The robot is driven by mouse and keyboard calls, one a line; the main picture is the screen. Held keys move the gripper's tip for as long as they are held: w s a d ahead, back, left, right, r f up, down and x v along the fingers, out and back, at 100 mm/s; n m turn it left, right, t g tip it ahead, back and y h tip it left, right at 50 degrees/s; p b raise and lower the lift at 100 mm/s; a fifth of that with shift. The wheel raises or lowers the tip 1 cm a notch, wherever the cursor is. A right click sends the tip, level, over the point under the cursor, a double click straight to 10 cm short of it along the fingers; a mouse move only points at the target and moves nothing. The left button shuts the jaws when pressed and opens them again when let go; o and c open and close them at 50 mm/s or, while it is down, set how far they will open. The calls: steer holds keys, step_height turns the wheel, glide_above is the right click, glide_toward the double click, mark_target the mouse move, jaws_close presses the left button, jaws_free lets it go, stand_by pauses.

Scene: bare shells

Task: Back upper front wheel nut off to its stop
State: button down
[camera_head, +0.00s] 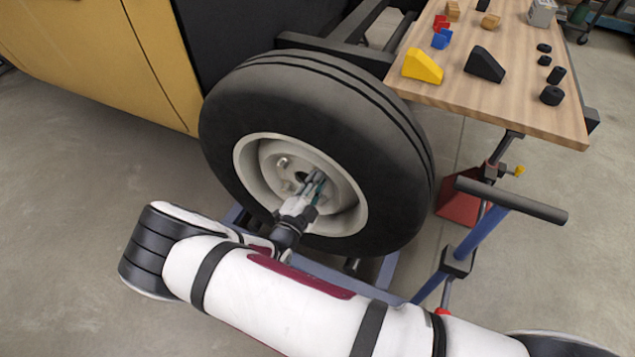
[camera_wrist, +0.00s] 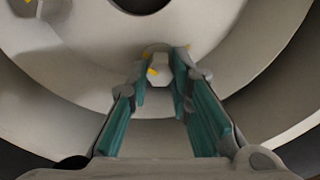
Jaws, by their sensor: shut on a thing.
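The wheel (camera_head: 315,150) is a black tyre around a pale dished rim (camera_head: 250,165), mounted at the vehicle's side. My gripper (camera_head: 318,181) reaches into the rim from the front. In the wrist view its teal-padded fingers (camera_wrist: 165,78) are shut on a grey hexagonal wheel nut (camera_wrist: 158,75) with a yellow mark beside it. In the head view the fingers cover that nut. Another wheel nut (camera_head: 283,162) sits on the upper left of the disc, clear of my gripper. A nut with a yellow mark (camera_wrist: 22,7) also shows at the wrist view's upper left corner.
A wooden table (camera_head: 540,110) with coloured blocks and black cylinders stands at the right. A blue stand with a dark bar (camera_head: 510,200) is below it. The yellow body panel (camera_head: 90,50) is left of the tyre. The left floor is clear.

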stand_by(0.4)
steer(key=c, duration=1.5)
jaws_free()
steer(key=shift+o, duration=0.2)
steer(key=v, duration=1.2)
